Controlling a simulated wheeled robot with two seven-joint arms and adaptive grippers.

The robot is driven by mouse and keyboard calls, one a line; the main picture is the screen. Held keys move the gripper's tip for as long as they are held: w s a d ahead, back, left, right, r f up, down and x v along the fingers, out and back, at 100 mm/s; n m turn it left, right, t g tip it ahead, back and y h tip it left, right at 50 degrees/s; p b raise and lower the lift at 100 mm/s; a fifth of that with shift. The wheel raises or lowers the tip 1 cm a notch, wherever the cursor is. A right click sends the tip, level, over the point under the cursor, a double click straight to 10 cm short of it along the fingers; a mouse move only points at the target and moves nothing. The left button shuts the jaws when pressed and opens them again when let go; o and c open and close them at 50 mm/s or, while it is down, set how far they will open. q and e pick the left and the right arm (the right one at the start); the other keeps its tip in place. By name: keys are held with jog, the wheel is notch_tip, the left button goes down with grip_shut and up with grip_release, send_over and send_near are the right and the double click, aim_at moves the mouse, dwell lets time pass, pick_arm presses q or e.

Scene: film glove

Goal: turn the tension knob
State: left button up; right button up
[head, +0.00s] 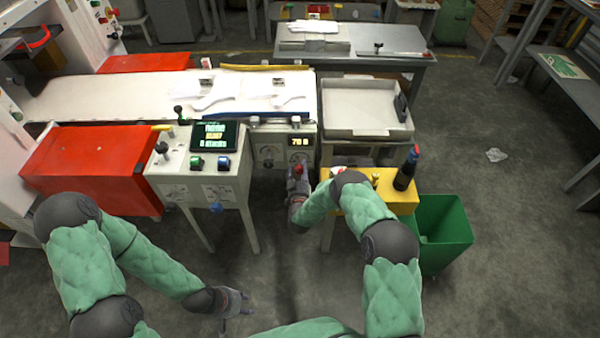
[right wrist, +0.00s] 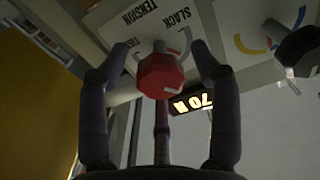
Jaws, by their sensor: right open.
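The red tension knob (right wrist: 161,76) is in the right wrist view, in front of a panel marked SLACK and TENSION (right wrist: 158,18). My right gripper (right wrist: 160,62) is open, with one finger on each side of the knob and gaps visible between fingers and knob. In the head view my right gripper (head: 298,175) is at the front of the machine. My left gripper (head: 240,304) hangs low over the floor at the lower left, empty, its fingers apart.
A lit display reading 70 N (head: 301,141) is above the knob. A control console (head: 204,170) stands left of my right gripper. A yellow box (head: 398,197) with a dark bottle (head: 405,171) and a green bin (head: 441,228) are right of it. Floor around my left gripper is clear.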

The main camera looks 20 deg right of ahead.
jog(key=shift+w, duration=0.15)
jog(key=shift+c, duration=0.3)
jog(key=c, duration=1.1)
jog(key=shift+m, duration=0.3)
jog(key=shift+d+m, duration=0.1)
jog(key=shift+m, duration=2.5)
